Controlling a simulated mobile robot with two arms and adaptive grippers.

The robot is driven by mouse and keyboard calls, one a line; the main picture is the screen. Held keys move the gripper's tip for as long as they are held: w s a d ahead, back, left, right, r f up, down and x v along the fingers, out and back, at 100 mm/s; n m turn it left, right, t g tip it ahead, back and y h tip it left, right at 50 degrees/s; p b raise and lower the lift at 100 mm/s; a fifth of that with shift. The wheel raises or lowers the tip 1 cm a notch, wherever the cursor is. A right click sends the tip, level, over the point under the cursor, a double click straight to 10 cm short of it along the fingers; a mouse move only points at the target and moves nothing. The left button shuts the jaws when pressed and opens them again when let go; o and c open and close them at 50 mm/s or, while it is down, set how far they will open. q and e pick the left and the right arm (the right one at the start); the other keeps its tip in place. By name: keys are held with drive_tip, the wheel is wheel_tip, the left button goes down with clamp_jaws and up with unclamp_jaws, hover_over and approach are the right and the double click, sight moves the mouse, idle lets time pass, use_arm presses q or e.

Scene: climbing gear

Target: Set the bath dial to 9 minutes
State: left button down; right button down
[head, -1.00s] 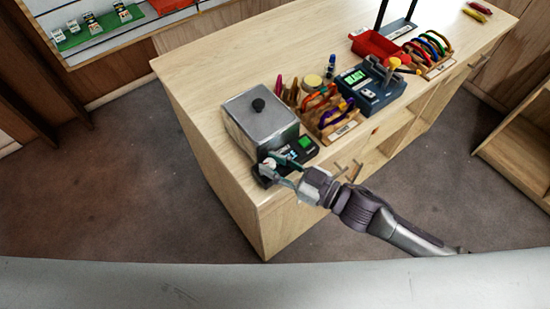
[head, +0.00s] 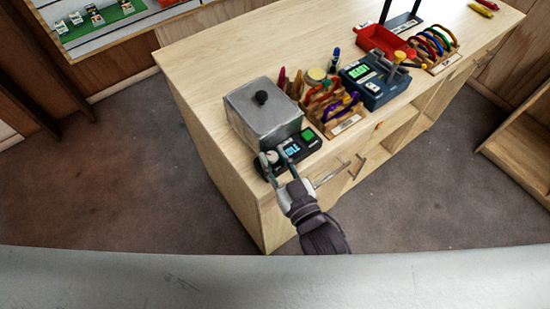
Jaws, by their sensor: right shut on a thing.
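The bath is a grey metal box with a lid and black knob (head: 262,108) at the near left end of the wooden counter. Its black control panel (head: 303,149) lies along its front, with a small blue-lit display (head: 292,148) and a green button (head: 308,136). The pale dial (head: 271,157) is at the panel's left end. My right gripper (head: 275,160) is shut on the dial, its fingers reaching from below. The dial's setting and the display digits are too small to read. My left gripper is not in view.
Wooden racks with coloured carabiners (head: 335,110) stand right of the bath. Beyond are a blue tester with a green screen (head: 372,82) and a red tray (head: 384,42). The counter's left part (head: 205,60) is clear.

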drive_tip(key=shift+r, duration=0.1)
drive_tip(key=c, duration=1.2)
unclamp_jaws()
drive_tip(key=v, duration=1.2)
